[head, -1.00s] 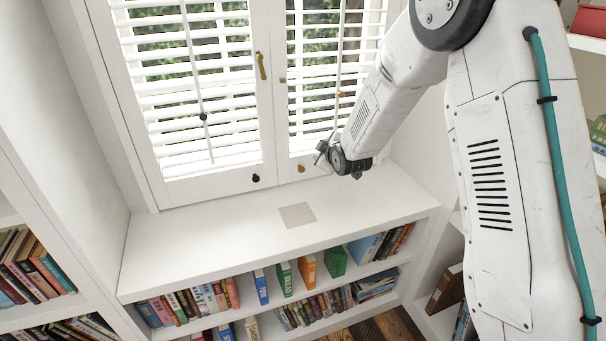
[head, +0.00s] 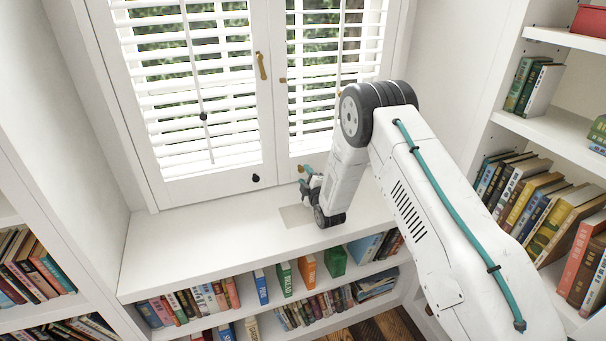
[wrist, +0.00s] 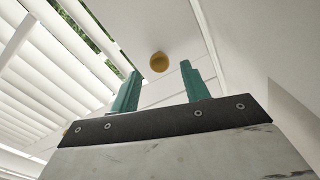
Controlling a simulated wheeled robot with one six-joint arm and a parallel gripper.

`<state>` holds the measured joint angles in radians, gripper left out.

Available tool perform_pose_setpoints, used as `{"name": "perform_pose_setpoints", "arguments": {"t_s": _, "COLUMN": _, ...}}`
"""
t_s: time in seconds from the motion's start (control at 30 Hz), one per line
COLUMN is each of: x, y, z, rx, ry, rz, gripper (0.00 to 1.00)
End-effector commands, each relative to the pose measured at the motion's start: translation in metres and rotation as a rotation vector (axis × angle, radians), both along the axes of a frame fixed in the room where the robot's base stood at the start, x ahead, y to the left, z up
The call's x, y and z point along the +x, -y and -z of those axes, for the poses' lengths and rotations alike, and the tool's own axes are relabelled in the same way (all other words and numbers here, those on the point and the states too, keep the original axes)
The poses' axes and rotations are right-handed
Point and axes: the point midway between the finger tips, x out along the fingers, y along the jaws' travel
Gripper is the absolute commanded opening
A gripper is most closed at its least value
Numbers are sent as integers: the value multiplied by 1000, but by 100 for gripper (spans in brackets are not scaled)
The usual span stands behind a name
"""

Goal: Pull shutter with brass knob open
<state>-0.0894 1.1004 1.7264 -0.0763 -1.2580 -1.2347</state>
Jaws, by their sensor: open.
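The right shutter (head: 296,152) is white with louvres and looks closed in its frame. Its round brass knob (head: 300,168) sits low on the shutter, just beside my fingertips in the head view. In the wrist view the brass knob (wrist: 158,61) lies between and a little beyond my two teal fingers. My gripper (wrist: 161,80) is open and empty, pointing at the shutter from just above the sill; it also shows in the head view (head: 305,177). The fingers appear apart from the knob, though the exact gap is hard to tell.
The left shutter (head: 215,180) is closed, with a black knob (head: 255,178) and a brass handle (head: 261,66). A white sill (head: 200,230) with a flat beige square (head: 293,216) lies below. Bookshelves flank both sides, the right shelf (head: 565,125) being near my arm.

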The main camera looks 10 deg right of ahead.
Motion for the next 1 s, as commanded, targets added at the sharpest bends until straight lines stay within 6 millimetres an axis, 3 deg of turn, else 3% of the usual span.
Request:
{"name": "perform_pose_setpoints", "arguments": {"t_s": 0.2, "x": 23, "y": -4, "z": 0, "rx": 1, "ry": -1, "rz": 0, "gripper": 46}}
{"name": "perform_pose_setpoints", "arguments": {"t_s": 0.5, "x": 27, "y": -4, "z": 0, "rx": 1, "ry": -1, "rz": 0, "gripper": 46}}
{"name": "perform_pose_setpoints", "arguments": {"t_s": 0.53, "x": 27, "y": -4, "z": 0, "rx": 1, "ry": -1, "rz": 0, "gripper": 43}}
{"name": "perform_pose_setpoints", "arguments": {"t_s": 0.7, "x": 27, "y": -4, "z": 0, "rx": 1, "ry": -1, "rz": 0, "gripper": 0}}
{"name": "perform_pose_setpoints", "arguments": {"t_s": 1.0, "x": 22, "y": -17, "z": 0, "rx": 1, "ry": -3, "rz": -41, "gripper": 0}}
